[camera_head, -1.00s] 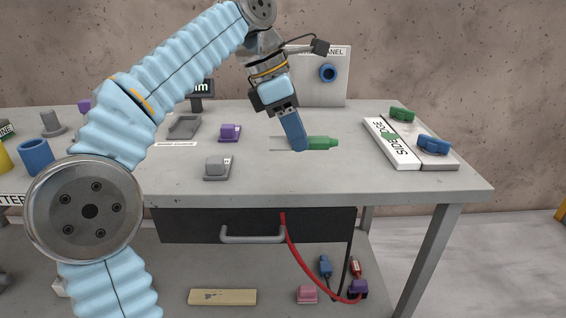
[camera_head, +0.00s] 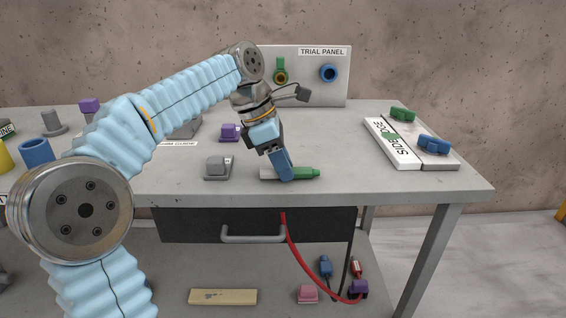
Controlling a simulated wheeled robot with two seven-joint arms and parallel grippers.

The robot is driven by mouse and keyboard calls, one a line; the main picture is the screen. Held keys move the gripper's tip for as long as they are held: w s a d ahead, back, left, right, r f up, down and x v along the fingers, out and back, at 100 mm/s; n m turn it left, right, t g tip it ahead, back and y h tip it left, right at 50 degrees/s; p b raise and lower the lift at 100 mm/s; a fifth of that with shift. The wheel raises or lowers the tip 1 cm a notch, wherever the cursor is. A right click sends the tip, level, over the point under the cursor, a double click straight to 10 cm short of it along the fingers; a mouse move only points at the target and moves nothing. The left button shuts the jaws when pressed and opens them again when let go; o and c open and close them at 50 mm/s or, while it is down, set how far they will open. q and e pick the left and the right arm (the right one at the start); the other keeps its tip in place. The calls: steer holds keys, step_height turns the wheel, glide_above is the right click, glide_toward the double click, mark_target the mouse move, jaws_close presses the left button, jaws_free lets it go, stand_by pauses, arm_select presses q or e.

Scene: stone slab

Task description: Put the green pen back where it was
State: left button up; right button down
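The green pen (camera_head: 305,173) has a green right end and a pale grey-green left part. It lies level at or just above the front middle of the grey table. My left gripper (camera_head: 285,174) reaches down onto the pen from above, its blue fingers across the pen's middle. The fingers appear shut on it. They hide a small part of the pen. My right gripper is not in view.
The table (camera_head: 380,195) holds a grey block (camera_head: 217,168) left of the pen and a purple block (camera_head: 229,132) behind. A trial panel (camera_head: 305,84) stands at the back. Right of the pen is clear.

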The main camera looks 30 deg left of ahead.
arm_select(q)
steer(key=o, duration=0.4)
steer(key=shift+o, duration=0.2)
steer(key=v, duration=1.2)
steer(key=shift+r, duration=0.15)
